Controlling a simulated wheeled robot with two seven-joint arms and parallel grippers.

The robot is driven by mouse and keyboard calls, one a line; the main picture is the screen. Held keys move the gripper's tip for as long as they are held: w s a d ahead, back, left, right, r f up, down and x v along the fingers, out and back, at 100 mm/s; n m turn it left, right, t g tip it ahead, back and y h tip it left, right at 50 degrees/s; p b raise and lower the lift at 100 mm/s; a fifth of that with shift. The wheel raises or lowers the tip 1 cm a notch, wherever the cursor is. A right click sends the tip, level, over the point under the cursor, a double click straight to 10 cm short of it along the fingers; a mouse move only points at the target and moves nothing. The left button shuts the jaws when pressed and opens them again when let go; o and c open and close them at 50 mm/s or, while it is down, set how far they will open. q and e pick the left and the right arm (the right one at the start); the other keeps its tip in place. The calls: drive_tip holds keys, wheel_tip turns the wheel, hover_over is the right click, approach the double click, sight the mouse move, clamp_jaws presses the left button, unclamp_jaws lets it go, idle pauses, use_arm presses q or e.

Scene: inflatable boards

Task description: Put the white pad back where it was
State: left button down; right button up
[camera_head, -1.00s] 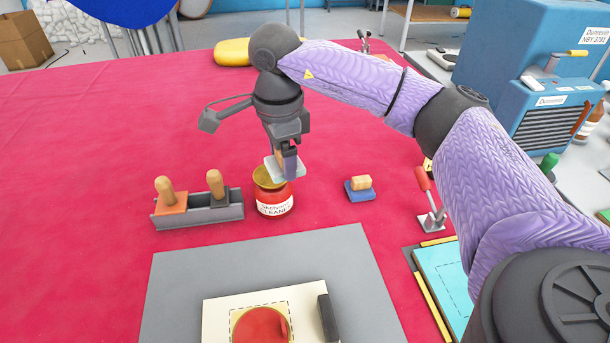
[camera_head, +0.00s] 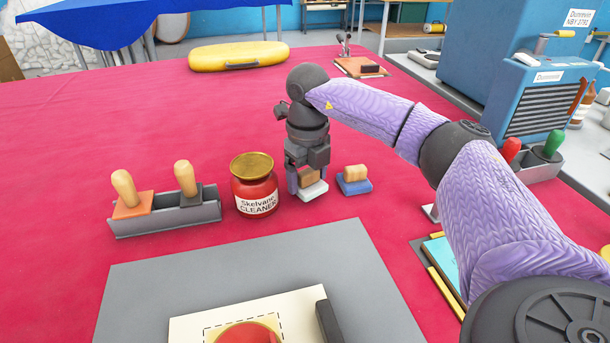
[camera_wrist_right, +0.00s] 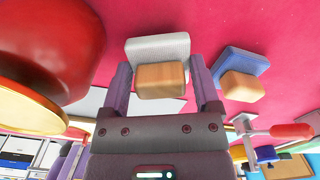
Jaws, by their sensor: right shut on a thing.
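The white pad (camera_head: 313,191) has a wooden block grip on top. My right gripper (camera_head: 306,178) is shut on that wooden grip, with the pad below it at or just above the red table; I cannot tell if it touches. In the right wrist view the white pad (camera_wrist_right: 158,47) shows with its wooden grip between the fingers (camera_wrist_right: 162,82). A blue pad (camera_head: 354,185) with a similar wooden grip rests just right of it, a small gap apart. The red cleaner jar (camera_head: 255,190) with a gold lid stands just left. My left gripper is not in view.
A grey holder (camera_head: 165,218) with two wooden-handled tools stands left of the jar. A grey mat (camera_head: 140,290) lies in front, with a cream board (camera_head: 190,325) on it. Open red table lies behind my gripper.

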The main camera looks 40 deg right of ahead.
sight(307, 170)
drive_tip(key=shift+f, duration=0.7)
drive_tip(key=shift+r, duration=0.2)
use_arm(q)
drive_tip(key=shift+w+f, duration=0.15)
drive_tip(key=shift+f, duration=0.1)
use_arm(e)
drive_tip(key=shift+f, duration=0.1)
drive_tip(key=o, duration=0.9)
drive_tip(key=shift+o, duration=0.7)
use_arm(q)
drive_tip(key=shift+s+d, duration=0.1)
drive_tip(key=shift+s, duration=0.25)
use_arm(e)
wheel_tip(307, 170, up, 12)
drive_tip(key=p, duration=0.5)
drive_tip(key=shift+f+p, duration=0.25)
drive_tip(key=shift+p, duration=0.15)
drive_tip(key=shift+r, duration=0.45)
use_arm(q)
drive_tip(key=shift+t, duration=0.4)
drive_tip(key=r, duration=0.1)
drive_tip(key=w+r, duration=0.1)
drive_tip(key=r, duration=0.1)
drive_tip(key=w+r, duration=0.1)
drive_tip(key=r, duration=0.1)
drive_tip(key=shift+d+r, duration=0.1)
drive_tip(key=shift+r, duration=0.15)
